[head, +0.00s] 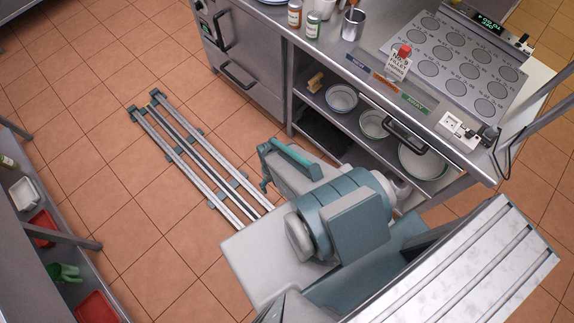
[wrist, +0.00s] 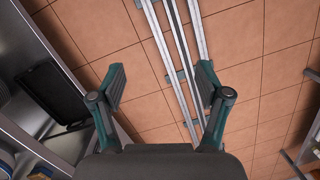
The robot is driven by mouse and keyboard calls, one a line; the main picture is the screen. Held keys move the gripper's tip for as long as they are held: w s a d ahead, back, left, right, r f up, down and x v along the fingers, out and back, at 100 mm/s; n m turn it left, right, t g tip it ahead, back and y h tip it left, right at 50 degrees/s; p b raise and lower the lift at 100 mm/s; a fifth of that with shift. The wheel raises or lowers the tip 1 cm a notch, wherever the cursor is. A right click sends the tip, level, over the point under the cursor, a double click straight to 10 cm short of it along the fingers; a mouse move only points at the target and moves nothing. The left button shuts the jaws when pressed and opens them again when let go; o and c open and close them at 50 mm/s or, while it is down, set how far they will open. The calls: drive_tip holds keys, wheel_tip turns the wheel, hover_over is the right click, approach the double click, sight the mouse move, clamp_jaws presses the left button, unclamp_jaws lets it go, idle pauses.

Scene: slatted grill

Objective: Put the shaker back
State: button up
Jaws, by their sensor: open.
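Two small labelled shaker-like jars stand upright on the steel counter at the top of the head view, one with an orange-brown label (head: 295,14) and one with a greenish label (head: 313,25). A third small container (head: 7,162) stands on the lower-left shelf; I cannot tell which is the task's shaker. My gripper (wrist: 162,85) is open, with nothing between its fingers in the wrist view. It points at the floor and rails, in front of the counter unit and apart from the jars. In the head view my arm partly hides it.
A metal cup (head: 353,25) and a red-topped item (head: 404,51) behind a small sign (head: 397,67) are on the counter (head: 335,48). Several bowls, including one white bowl (head: 341,98), sit on the shelf below. Floor rails (head: 185,150) run beside me. Trays lie on the left shelf.

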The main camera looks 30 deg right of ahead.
drive_tip(key=s+a+r+n+g, duration=0.1)
drive_tip(key=s+g, duration=0.4)
drive_tip(key=s, duration=0.6)
drive_tip(key=shift+s+a+h, duration=0.3)
drive_tip(key=shift+a+h, duration=0.05)
drive_tip(key=shift+h, duration=0.05)
wheel_tip(320, 180, down, 10)
drive_tip(key=b, duration=0.9)
drive_tip(key=shift+b, duration=0.4)
